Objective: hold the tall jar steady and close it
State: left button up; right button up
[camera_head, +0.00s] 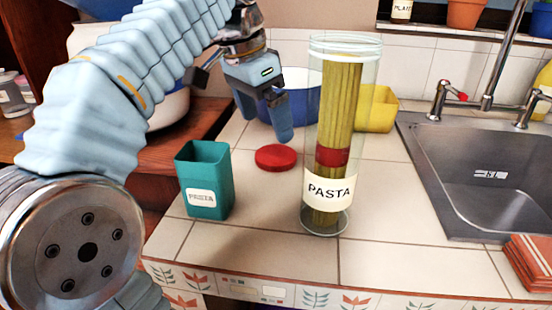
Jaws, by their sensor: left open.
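The tall jar (346,100) is clear, holds long yellow pasta with a red band around it, and has a white PASTA label. It stands upright on the tiled counter, and I see no coloured lid on its clear rim. A flat round red lid (276,157) lies on the counter to the left of the jar. My left gripper (265,117) is open, with its fingers pointing down, above and behind the red lid and left of the jar. It appears apart from both. My right gripper is out of view.
A teal canister (205,182) with a small label stands left of the lid. A blue bowl (300,105) and a yellow container (378,108) are behind the jar. A metal sink (480,160) with taps is to the right. The counter in front of the jar is clear.

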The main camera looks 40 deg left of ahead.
aim_at(275, 154)
pick_arm(q)
jog(key=shift+x, duration=0.8)
jog(key=shift+f, duration=0.1)
jog(key=b+x, duration=0.1)
jog(key=x, duration=0.4)
jog(key=shift+d, duration=0.1)
jog(key=c, duration=0.9)
